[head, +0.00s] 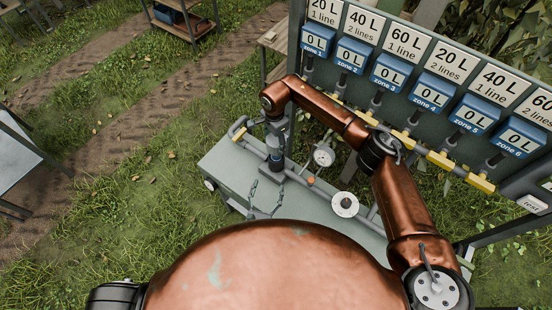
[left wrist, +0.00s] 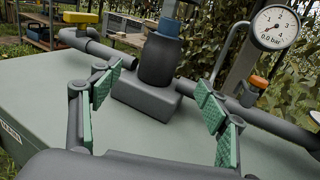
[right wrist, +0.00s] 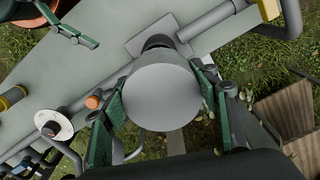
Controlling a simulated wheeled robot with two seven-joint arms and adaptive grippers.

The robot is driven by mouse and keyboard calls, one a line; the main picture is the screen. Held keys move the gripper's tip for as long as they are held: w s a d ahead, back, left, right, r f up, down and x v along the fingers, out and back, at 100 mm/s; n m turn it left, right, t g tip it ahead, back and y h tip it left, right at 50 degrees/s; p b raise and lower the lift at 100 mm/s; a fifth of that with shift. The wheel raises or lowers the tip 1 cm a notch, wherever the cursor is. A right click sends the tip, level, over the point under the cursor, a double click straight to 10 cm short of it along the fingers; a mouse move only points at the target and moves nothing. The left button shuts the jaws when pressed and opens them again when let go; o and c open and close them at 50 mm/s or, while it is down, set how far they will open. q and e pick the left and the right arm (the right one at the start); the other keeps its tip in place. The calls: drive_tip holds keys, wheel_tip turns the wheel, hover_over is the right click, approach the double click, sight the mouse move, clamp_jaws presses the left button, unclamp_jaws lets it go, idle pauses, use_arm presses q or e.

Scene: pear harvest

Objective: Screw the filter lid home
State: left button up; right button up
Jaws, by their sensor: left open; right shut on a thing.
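The filter stands upright on the bench's pipe line, with a dark body (left wrist: 157,62) and a blue band (left wrist: 165,27) above it. The grey round lid (right wrist: 162,97) fills the middle of the right wrist view. My right gripper (right wrist: 160,90) has its green-padded fingers on either side of the lid, shut on it from above. In the head view my right gripper (head: 276,128) is over the filter. My left gripper (left wrist: 160,92) is open and empty, its fingers spread before the filter body, apart from it. It also shows low in the head view (head: 267,183). The lid's thread is hidden.
A pressure gauge (left wrist: 273,27) reading 0.0 bar stands beside the filter. An orange cap (head: 311,181) and a white dial (head: 345,205) sit along the pipe. The zone board (head: 420,90) rises behind. The bench top (left wrist: 50,110) before the filter is clear.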

sight(274, 167)
drive_tip(key=shift+s+d+r, duration=0.1)
drive_tip(key=shift+s+r, duration=0.1)
drive_tip(key=shift+s, duration=0.2)
use_arm(q)
drive_tip(key=x, duration=1)
drive_tip(key=shift+w, duration=0.1)
use_arm(e)
drive_tip(key=shift+w+f, duration=0.25)
drive_tip(key=shift+w, duration=0.1)
use_arm(q)
drive_tip(key=shift+x, duration=0.85)
drive_tip(key=shift+c, duration=0.3)
drive_tip(key=c, duration=1.7)
use_arm(e)
drive_tip(key=shift+s+f, duration=0.1)
drive_tip(key=shift+f, duration=2.35)
drive_tip(key=shift+f, duration=0.15)
drive_tip(key=shift+f, duration=0.7)
